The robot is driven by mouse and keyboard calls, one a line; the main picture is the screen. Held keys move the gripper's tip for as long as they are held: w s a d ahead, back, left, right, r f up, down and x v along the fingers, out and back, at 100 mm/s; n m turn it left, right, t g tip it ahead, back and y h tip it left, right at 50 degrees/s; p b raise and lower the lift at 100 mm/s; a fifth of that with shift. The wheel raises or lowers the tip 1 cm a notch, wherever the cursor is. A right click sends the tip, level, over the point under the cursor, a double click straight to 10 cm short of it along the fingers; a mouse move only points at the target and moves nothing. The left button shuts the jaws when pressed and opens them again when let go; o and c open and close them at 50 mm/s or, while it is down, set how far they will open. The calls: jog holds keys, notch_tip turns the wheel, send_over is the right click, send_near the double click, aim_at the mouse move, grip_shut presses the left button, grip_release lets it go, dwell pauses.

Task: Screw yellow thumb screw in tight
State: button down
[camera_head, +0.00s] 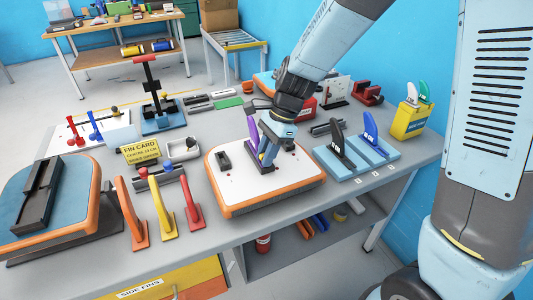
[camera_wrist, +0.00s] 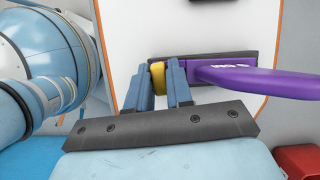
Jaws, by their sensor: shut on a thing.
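A white board with an orange rim (camera_head: 290,183) lies flat on the grey table. A purple fin (camera_head: 252,134) stands in a dark fin box on it; the wrist view shows the fin (camera_wrist: 265,82) and the box (camera_wrist: 225,56) close up. My gripper (camera_head: 265,162) points down at the box, beside the fin. In the wrist view my gripper (camera_wrist: 160,72) is shut on the yellow thumb screw (camera_wrist: 158,76), at one end of the box. The fingers hide much of the screw. How deep it sits cannot be told.
A blue stand with a black fin and a blue fin (camera_head: 371,127) is right of the board. Orange, yellow and red fins (camera_head: 164,207) stand to its left. A yellow FIN CARD sign (camera_head: 140,151) and a yellow box (camera_head: 410,122) are nearby.

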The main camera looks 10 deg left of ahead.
jog(key=shift+s+d+f+m+t, duration=0.1)
jog(key=shift+m+t, duration=0.15)
jog(key=shift+m, duration=0.45)
jog(key=shift+f+m+t, duration=0.1)
jog(key=shift+m+t, duration=0.15)
jog(key=shift+m, duration=0.45)
jog(key=m+t, duration=0.1)
jog(key=m, duration=0.2)
jog(key=shift+y, duration=0.3)
jog(key=c, duration=1)
grip_release()
jog(key=shift+r, duration=0.1)
jog(key=shift+o, duration=0.4)
